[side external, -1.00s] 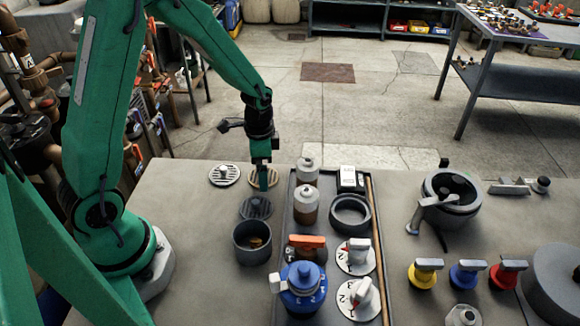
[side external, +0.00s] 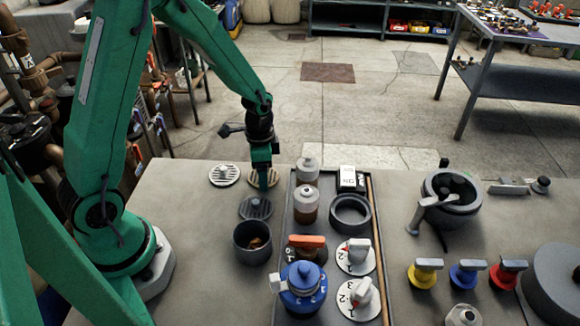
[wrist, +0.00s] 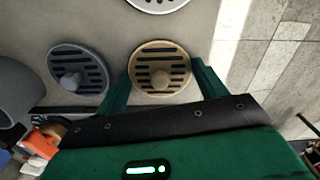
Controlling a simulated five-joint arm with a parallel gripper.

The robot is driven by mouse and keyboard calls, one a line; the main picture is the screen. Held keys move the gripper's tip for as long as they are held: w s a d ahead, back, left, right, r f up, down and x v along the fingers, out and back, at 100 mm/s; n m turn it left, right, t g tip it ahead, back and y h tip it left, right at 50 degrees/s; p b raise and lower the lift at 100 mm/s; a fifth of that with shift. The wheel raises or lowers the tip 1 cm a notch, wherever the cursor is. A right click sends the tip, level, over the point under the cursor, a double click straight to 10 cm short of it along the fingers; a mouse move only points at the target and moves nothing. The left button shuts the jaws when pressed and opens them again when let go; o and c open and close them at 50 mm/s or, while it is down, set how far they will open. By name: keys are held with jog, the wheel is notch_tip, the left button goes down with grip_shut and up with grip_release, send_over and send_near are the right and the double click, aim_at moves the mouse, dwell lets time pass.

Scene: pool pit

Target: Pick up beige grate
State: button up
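The beige grate (wrist: 160,67) is a round slotted disc with a small knob. It lies flat on the worktop, and in the side external view (side external: 274,178) it is partly hidden behind my gripper (side external: 262,184). In the wrist view my gripper (wrist: 162,76) is open, with one finger on each side of the grate's near part and nothing held. The fingers look close to the grate; I cannot tell whether they touch it.
A blue-grey grate (wrist: 78,70) lies beside it, and a pale grate (side external: 224,175) lies on the other side. A dark cup (side external: 252,243) stands in front. A tray (side external: 285,228) with bottles and knobs is to the right.

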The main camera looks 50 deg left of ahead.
dwell(0.4)
jog(key=shift+r, duration=0.75)
jog(key=r, duration=0.3)
jog(key=shift+s+d, duration=0.1)
jog(key=shift+d, duration=0.25)
jog(key=s+d+r, duration=0.4)
jog(key=d+r, duration=0.2)
jog(key=d, duration=0.4)
jog(key=shift+s+r, duration=0.25)
jog(key=shift+s, duration=0.1)
jog(key=w+d+n, duration=0.1)
jog(key=w+d, duration=0.1)
jog(key=w, duration=0.1)
jog(key=w+d+n, duration=0.1)
jog(key=w+d, duration=0.2)
jog(key=shift+w+d+f+n, duration=0.1)
jog(key=shift+w+d+n, duration=0.1)
jog(key=shift+d+n, duration=0.2)
jog(key=w+d+f+n, duration=0.1)
jog(key=w+d+n, duration=0.2)
jog(key=w+d, duration=0.2)
jog(key=shift+d+f, duration=0.15)
jog(key=shift+d, duration=1)
